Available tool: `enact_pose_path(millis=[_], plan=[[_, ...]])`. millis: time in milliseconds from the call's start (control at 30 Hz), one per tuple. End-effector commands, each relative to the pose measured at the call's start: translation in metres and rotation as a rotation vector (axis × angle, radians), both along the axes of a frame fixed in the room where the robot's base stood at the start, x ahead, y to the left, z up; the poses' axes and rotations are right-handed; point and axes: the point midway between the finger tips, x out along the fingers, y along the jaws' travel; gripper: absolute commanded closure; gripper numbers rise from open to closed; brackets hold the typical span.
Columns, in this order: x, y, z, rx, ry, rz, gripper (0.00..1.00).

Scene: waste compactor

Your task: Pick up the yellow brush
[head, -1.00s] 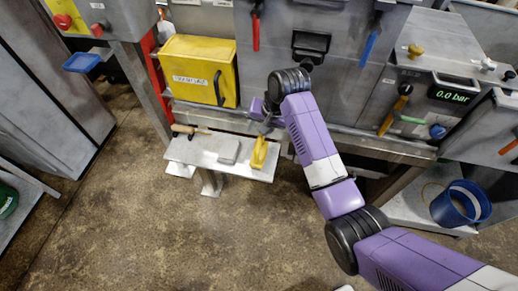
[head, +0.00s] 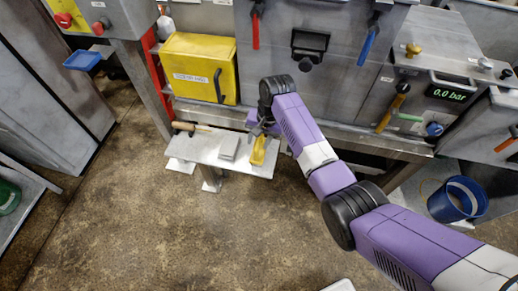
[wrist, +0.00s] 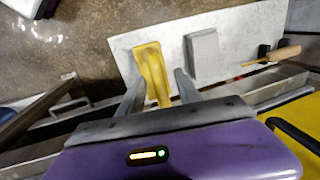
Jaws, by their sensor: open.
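The yellow brush (head: 259,150) lies near the right end of a small grey-white bench (head: 208,157). In the wrist view the yellow brush (wrist: 153,72) points toward my gripper, its near end between the two fingers. My gripper (head: 262,131) is over the bench's right end. It is open, with the fingers (wrist: 158,88) apart on either side of the brush; I cannot tell whether either touches it. My gripper partly hides the brush in the head view.
A grey block (head: 229,148) lies left of the brush, and a wooden-handled tool (head: 190,128) lies farther left. A yellow box (head: 200,70) and the machine front stand behind the bench. A blue bucket (head: 457,199) is at the right.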

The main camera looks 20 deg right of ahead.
Motion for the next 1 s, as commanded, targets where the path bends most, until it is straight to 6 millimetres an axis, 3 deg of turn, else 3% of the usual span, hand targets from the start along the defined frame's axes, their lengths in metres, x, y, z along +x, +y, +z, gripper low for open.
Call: enact_pose_path(millis=[267,467,1000], plan=[[0.0004,0.0005,-0.0027,0.000,0.000,0.001,0.61],[0.0003,0.0004,-0.0026,-0.001,-0.001,0.001,1.00],[0.0002,0.0003,-0.0025,-0.001,-0.001,0.000,1.00]])
